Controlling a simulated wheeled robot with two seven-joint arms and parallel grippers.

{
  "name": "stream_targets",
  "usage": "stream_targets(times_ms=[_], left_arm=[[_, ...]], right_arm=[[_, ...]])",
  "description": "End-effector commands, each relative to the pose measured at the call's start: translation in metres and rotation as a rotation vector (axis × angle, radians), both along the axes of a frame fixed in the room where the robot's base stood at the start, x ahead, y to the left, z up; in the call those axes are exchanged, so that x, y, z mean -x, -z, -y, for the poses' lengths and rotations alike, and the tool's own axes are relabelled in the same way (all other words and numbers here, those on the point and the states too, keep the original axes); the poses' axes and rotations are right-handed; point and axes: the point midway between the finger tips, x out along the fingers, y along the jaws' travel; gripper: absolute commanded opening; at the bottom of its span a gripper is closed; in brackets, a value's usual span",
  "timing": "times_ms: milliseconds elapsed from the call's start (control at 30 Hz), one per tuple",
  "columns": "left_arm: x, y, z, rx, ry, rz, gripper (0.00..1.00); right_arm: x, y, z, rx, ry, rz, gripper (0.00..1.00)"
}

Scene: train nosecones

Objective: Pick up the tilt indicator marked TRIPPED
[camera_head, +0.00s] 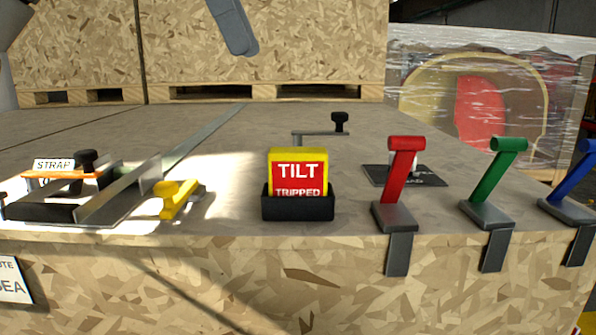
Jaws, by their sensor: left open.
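The tilt indicator (298,172) is a yellow block with a red face that reads TILT and TRIPPED. It stands upright in a black holder (298,208) near the front edge of the grey-topped surface, and the holder hides its lower part. My left gripper (240,38) shows only as a grey piece at the top of the picture, above and left of the indicator and apart from it. It is open and holds nothing that I can see; most of it is cut off by the frame. My right gripper is not in view.
Red (401,178), green (497,175) and blue (575,180) levers stand along the front edge to the right. A yellow handle (178,199) and a metal rail assembly marked STRAP (54,165) lie left. A black-knobbed crank (339,122) is behind. Wooden crates stand at the back.

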Motion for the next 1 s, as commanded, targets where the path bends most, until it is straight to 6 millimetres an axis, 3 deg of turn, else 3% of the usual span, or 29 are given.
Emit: stream_targets(times_ms=[567,733,1000], left_arm=[[0.0,0.009,0.004,-0.001,0.003,-0.001,0.48],[0.0,0.025,0.01,0.001,0.004,-0.002,0.48],[0.0,0.07,0.028,-0.002,0.0,0.0,0.48]], right_arm=[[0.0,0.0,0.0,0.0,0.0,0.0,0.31],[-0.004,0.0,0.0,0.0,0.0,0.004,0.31],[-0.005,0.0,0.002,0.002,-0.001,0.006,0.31]])
